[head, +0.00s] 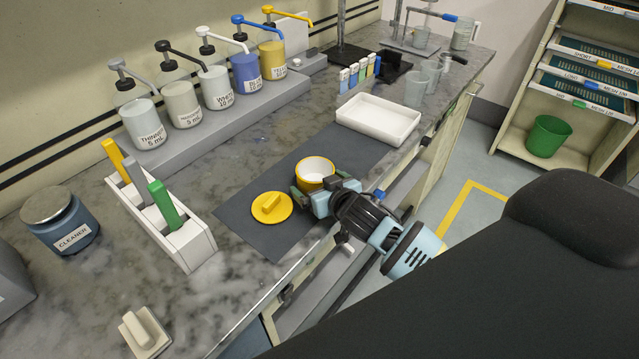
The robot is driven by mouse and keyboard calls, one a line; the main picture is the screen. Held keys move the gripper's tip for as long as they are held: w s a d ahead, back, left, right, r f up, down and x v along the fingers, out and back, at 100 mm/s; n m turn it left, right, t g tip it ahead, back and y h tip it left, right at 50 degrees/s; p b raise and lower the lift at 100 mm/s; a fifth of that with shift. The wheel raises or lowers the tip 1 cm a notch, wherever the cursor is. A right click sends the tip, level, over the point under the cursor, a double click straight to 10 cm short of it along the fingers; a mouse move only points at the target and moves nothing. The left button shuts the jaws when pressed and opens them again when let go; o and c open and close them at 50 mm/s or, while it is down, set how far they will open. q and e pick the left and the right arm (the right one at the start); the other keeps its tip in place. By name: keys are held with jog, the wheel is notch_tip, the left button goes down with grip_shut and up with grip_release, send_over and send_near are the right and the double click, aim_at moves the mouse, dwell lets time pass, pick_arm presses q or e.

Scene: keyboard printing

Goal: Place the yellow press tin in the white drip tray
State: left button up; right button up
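The yellow press tin (315,168) is upright with a white inside, on the near part of the dark mat. My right gripper (318,184) is at the tin's near side, with its fingers spread to either side of it. I cannot tell whether they press on the tin or stand just clear. The white drip tray (378,119) lies beyond the tin, up and to the right, and looks empty. A round yellow lid with a bar handle (271,206) lies on the mat left of the tin. My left gripper is out of view.
The dark mat (265,239) lies on the marble counter. Pump jars (218,89) line the back shelf. A white rack with coloured handles (187,246) stands at left. Small bottles (358,74) and clear beakers (416,90) stand behind the tray. The counter's front edge is close by.

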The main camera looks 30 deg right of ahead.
jog(key=shift+r, duration=0.3)
jog(key=v, duration=1.2)
jog(key=shift+s+d+f, duration=0.1)
jog(key=shift+f, duration=0.1)
